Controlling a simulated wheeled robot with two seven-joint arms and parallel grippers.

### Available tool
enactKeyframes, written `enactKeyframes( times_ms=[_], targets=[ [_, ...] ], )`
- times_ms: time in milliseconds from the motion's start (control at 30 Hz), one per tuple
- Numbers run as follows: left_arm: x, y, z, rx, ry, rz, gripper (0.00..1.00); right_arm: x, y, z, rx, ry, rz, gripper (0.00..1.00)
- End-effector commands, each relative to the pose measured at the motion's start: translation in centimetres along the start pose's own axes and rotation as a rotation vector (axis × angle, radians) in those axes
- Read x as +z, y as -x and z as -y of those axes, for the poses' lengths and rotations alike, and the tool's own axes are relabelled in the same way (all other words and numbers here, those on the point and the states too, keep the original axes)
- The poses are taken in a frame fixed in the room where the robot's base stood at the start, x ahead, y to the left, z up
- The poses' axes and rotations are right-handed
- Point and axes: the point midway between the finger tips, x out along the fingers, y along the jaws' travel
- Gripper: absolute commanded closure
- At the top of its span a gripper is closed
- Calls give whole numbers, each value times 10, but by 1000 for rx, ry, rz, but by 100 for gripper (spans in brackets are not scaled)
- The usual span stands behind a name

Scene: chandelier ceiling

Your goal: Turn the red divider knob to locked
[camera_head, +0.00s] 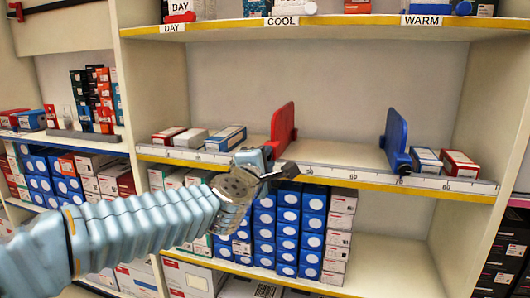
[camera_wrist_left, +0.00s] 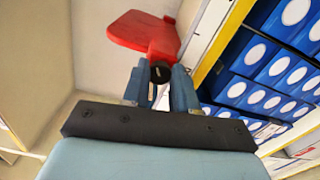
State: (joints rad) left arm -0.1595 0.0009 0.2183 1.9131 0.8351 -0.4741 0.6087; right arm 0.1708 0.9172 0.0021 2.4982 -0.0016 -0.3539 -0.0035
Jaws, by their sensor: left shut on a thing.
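The red divider (camera_head: 283,128) stands upright on the middle shelf in the head view, and it also shows in the left wrist view (camera_wrist_left: 146,32). Its small dark knob (camera_wrist_left: 160,73) sits at the divider's lower front end in the wrist view. My left gripper (camera_head: 266,160) is at the shelf's front edge, at the foot of the red divider. In the wrist view its two blue fingers (camera_wrist_left: 160,85) are shut on the knob, one on each side. In the head view the gripper hides the knob, and I cannot tell its turn setting. My right gripper is not in view.
A blue divider (camera_head: 396,140) stands to the right on the same shelf, with small boxes (camera_head: 426,160) beside it. More boxes (camera_head: 225,138) lie left of the red divider. The shelf (camera_head: 340,153) between the dividers is clear.

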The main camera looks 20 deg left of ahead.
Motion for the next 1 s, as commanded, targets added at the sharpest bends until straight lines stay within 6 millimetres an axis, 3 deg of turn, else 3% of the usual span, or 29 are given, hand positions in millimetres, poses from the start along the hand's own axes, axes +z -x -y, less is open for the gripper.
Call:
enactKeyframes(
  times_ms=[500, 1000],
  targets=[
    [0, 0, 2, -4, -415, 1, 100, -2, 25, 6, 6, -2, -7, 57],
    [-1, 0, 4, -4, -553, 0, 100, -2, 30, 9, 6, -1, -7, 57]
  ],
)
